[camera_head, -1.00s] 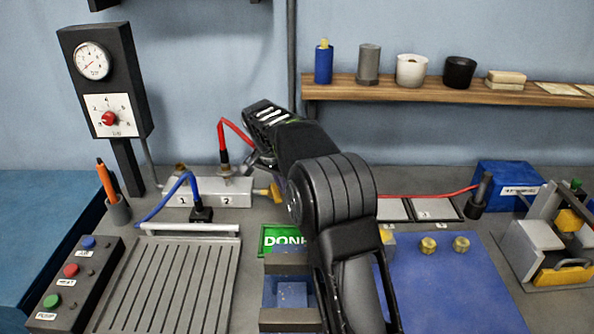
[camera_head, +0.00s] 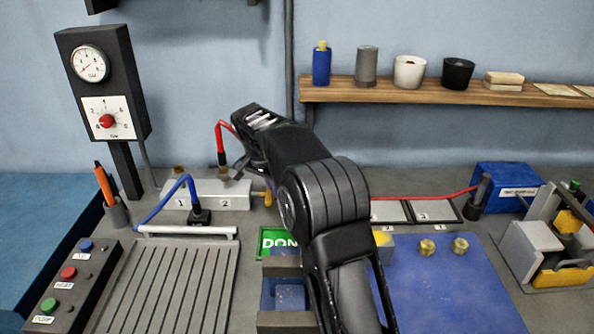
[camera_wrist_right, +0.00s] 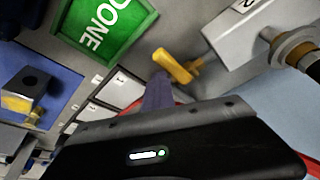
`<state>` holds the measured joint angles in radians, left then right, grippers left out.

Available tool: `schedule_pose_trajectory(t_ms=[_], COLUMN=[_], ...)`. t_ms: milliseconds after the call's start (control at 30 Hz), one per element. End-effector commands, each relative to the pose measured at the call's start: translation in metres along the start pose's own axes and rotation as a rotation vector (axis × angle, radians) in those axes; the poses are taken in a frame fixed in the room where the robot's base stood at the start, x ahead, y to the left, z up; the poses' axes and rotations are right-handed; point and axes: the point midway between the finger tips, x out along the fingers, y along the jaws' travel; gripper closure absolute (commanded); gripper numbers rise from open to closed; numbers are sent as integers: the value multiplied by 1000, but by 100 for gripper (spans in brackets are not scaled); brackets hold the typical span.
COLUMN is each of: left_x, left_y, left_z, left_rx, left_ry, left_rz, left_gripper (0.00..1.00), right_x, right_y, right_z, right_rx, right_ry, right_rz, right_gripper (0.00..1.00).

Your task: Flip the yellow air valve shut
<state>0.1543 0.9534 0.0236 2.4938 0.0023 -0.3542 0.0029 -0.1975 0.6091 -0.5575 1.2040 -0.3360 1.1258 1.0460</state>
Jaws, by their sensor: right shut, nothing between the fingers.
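The yellow air valve (camera_head: 267,196) sits at the right end of the grey manifold block (camera_head: 222,196) marked 1 and 2. In the right wrist view its yellow lever (camera_wrist_right: 174,66) appears to lie across the line of the manifold's outlet. My right gripper (camera_head: 243,165) is above the block's right part, behind and above the valve in the head view. In the right wrist view its fingers (camera_wrist_right: 158,92) are shut and empty, close to the lever; I cannot tell whether they touch it. My left gripper is not in view.
A red hose plug (camera_head: 221,150) and a blue hose plug (camera_head: 199,212) stand near the block. A green DONE sign (camera_head: 277,241) lies in front of the valve. A gauge column (camera_head: 104,82) stands at the left. The ribbed plate (camera_head: 165,285) is clear.

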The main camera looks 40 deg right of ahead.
Motion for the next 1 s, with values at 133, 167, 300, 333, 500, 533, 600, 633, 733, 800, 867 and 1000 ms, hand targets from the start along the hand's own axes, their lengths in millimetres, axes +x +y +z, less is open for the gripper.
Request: schedule_pose_trajectory(t_ms=[133, 167, 300, 333, 500, 533, 600, 633, 733, 800, 867, 1000], left_x=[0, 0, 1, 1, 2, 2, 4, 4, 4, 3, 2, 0], left_y=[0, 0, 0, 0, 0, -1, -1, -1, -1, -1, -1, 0], left_z=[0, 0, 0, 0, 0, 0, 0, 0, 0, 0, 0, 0], left_rx=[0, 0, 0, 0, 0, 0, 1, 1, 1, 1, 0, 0], left_ry=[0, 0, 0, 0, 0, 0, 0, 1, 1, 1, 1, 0], left_rz=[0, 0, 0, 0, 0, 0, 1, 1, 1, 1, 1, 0], left_gripper=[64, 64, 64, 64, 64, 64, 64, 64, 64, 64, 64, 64], right_x=[-2, -2, 1, 2, 8, 6, -12, -18, -40, -53, -64, -80], right_y=[-6, -6, 0, 2, 20, 20, 13, 12, 6, 2, 0, -5], right_z=[6, 6, 0, -2, -19, -22, -24, -25, -29, -31, -33, -36], right_rx=[-7, -7, -7, -7, -3, -4, -6, -6, -6, -6, -5, -4], right_ry=[-9, -9, -9, -9, -5, -4, -1, -1, 0, 0, 0, -1], right_rz=[-14, -14, -12, -11, -7, -9, -12, -11, -9, -7, -7, -5], right_gripper=[100, 100, 100, 100, 100, 100, 100, 100, 100, 100, 100, 100])
